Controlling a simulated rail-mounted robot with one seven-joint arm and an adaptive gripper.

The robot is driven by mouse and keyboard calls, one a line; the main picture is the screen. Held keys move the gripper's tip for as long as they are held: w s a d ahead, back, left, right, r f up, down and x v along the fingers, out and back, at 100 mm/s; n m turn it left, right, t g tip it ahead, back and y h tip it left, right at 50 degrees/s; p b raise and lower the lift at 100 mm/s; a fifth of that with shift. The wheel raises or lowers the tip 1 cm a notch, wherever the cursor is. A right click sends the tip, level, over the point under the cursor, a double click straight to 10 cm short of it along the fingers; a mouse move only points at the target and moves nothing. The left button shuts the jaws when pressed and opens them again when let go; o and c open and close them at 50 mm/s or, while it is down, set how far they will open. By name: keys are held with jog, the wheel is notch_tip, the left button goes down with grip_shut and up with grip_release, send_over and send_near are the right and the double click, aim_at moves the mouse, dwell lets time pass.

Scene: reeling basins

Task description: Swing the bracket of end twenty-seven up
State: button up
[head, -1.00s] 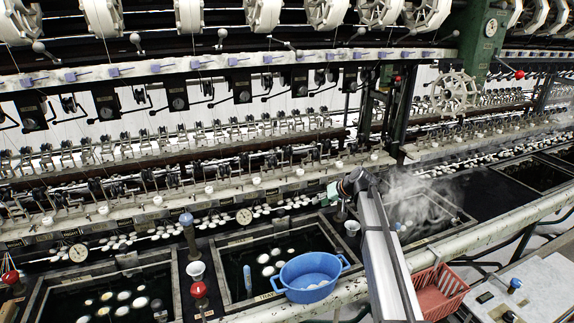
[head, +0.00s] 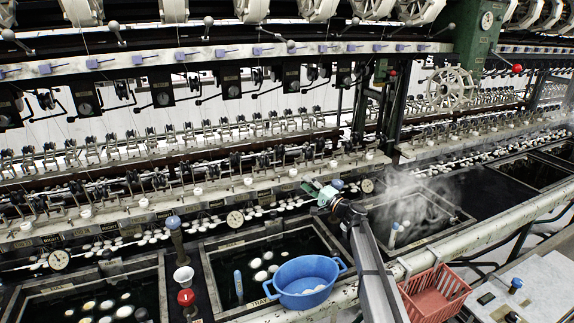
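My gripper (head: 318,191) is at the end of my arm, right of centre in the head view. It is small, and I cannot tell whether its fingers are open or shut. It is over the far side of the basins, close to the front edge of the long pale rail (head: 150,214) of reeling ends. Several small dark brackets with white buttons stand along this rail. Their number labels are too small to read, so I cannot tell which is end twenty-seven. My gripper and arm hide part of the rail's front edge. I see no clear contact with a bracket.
A blue tub (head: 305,283) and a red basket (head: 436,295) sit at the front beside my arm. Dark basins hold floating cocoons. A blue-topped post (head: 174,224), a red knob (head: 186,297) and a dial (head: 235,219) stand left of it. Steam drifts at right.

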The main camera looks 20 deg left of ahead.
jog(key=p, duration=0.6)
send_near(267, 162)
jog(key=w+a, duration=0.6)
jog(key=w, duration=0.2)
jog(key=shift+w+a+f, duration=0.1)
jog(key=shift+w+a, duration=0.05)
jog(key=shift+a, duration=0.3)
jog(key=shift+c, duration=0.4)
grip_shut()
